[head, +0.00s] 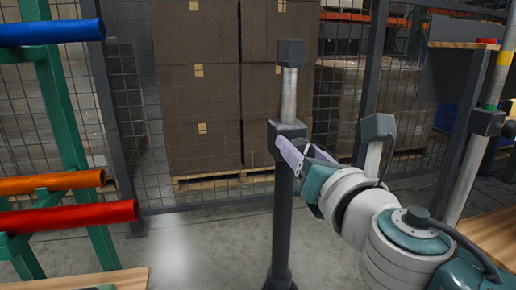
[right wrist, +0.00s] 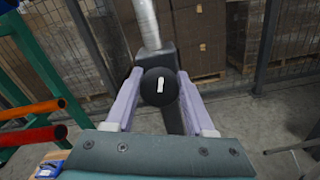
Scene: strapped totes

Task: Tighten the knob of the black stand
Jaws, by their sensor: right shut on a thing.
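The black stand (head: 282,215) stands upright in the middle of the head view, with a silver inner tube (head: 289,95) and a dark block on top. Its round black knob (right wrist: 158,86) with a white mark shows in the right wrist view, at the collar (head: 287,130). My right gripper (head: 283,148) reaches in from the right. Its two pale purple fingers lie on either side of the knob, shut on it. In the head view the fingers and arm hide the knob. My left gripper is not in view.
A green rack (head: 62,120) with blue, orange and red tubes is on the left. Another dark-topped post (head: 377,128) is right of the stand, partly behind my arm. A mesh fence and stacked cartons (head: 205,110) are behind. Floor (head: 190,240) left of the stand is clear.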

